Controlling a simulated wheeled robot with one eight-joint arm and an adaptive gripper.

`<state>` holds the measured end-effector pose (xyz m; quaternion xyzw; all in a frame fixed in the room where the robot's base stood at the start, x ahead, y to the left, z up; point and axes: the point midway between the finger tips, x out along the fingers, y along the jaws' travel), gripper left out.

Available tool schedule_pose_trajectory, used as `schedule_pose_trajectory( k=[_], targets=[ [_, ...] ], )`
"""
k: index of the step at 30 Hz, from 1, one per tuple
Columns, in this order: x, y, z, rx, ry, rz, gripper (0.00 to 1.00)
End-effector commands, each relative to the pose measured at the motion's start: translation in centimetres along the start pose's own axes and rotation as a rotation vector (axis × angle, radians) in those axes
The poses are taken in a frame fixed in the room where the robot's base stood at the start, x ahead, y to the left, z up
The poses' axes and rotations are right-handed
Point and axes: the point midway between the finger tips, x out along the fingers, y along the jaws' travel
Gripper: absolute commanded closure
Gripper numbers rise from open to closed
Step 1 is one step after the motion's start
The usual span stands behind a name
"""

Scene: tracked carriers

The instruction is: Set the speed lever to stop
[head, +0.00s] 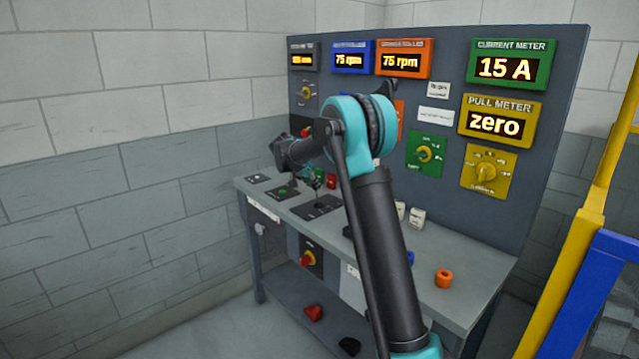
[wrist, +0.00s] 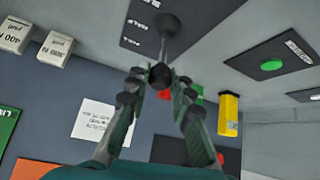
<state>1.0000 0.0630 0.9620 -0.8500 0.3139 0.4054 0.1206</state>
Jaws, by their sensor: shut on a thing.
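The speed lever (wrist: 165,42) is a thin metal rod with a black ball knob, rising from a dark plate with white markings (wrist: 138,28) in the wrist view. My gripper (wrist: 158,85) has its two dark fingers on either side of the knob, closed on it. In the head view my gripper (head: 312,180) is small, over the dark lever plate (head: 318,207) on the bench; my arm and the distance hide the lever's details. The markings are too small to read, so I cannot tell which setting the lever is at.
The upright panel carries meters: the current meter (head: 505,68) reads 15 A, the pull meter (head: 497,126) reads zero, and two others read 75 rpm. A green button (wrist: 271,66) sits beside the lever plate.

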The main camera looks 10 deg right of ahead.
Motion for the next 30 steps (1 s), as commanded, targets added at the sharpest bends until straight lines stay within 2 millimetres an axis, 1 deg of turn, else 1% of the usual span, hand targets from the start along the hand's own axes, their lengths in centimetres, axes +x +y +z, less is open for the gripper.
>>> schedule_pose_trajectory(
  k=[1,3,13,21,30],
  targets=[
    [-0.3,-0.3,0.6,-0.009,0.039,0.006,1.00],
    [-0.5,-0.3,1.0,-0.012,0.072,0.015,1.00],
    [-0.9,-0.9,3.0,-0.008,0.062,0.014,1.00],
    [-0.9,-1.0,3.6,-0.008,0.060,0.014,1.00],
    [-0.9,-1.1,3.6,-0.007,0.059,0.013,1.00]
  ],
)
